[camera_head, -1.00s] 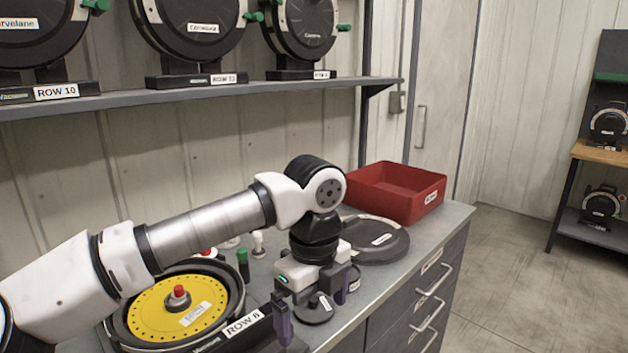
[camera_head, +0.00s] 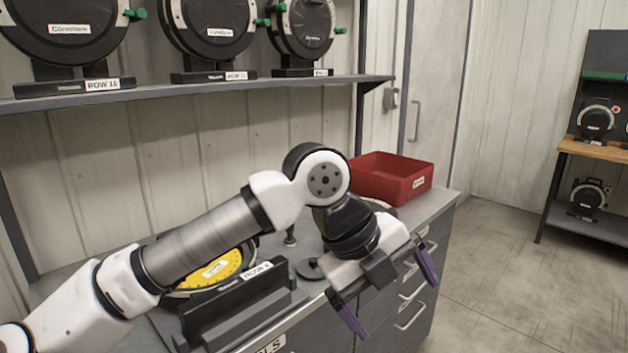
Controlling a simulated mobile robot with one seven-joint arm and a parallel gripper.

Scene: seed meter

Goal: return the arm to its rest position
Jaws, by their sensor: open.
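My arm reaches from the lower left across the bench. My gripper (camera_head: 391,302) is at the bench's front edge, in front of the drawers, with its two purple-tipped fingers spread apart. Nothing shows between the fingers. The yellow seed disc (camera_head: 216,268) sits in the row unit (camera_head: 243,301) on the bench, partly hidden behind my arm.
A red bin (camera_head: 393,178) stands at the bench's far right end. A shelf (camera_head: 200,88) with several seed meters runs along the wall above. The floor (camera_head: 500,270) right of the bench is clear. A wooden-topped stand (camera_head: 592,150) is at the far right.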

